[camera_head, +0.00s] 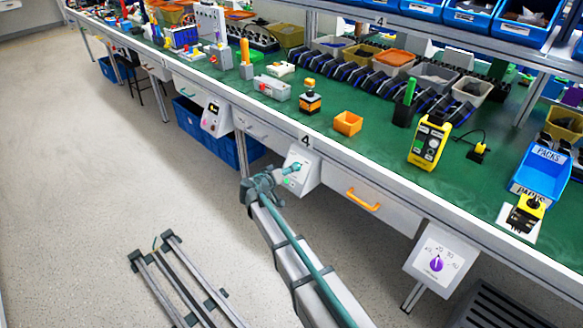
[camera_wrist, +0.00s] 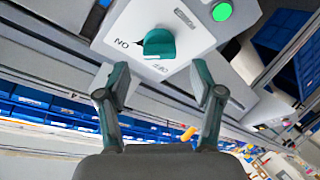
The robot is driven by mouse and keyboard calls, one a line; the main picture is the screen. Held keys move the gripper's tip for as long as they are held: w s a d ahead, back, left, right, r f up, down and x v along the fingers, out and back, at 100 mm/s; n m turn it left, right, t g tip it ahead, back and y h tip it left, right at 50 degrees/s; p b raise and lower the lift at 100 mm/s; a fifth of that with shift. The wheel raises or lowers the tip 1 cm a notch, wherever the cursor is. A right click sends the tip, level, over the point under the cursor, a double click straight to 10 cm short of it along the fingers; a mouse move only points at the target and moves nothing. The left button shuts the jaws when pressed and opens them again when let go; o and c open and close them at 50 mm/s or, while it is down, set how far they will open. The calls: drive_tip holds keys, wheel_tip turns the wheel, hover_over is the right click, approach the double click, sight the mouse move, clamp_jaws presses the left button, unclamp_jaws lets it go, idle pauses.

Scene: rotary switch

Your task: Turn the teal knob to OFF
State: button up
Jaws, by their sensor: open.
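The teal knob (camera_wrist: 159,43) sits on a white switch panel (camera_wrist: 120,25) in the wrist view. ON is printed to the left of the knob, and a second label below it is small and upside down, seemingly OFF. Which mark the knob points to is hard to tell. My gripper (camera_wrist: 160,82) is open, its two teal fingers spread below the knob in the picture, with nothing between them. In the head view the panel (camera_head: 309,172) hangs under the bench edge, and my gripper (camera_head: 278,178) is just left of it, partly covering it and the knob area.
A drawer with an orange handle (camera_head: 362,200) is to the right, then a panel with a purple knob (camera_head: 436,263). Another white panel (camera_head: 215,117) is to the left.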

drive_tip(key=shift+x, duration=1.95)
drive_tip(key=shift+c, duration=0.2)
drive_tip(key=c, duration=1.1)
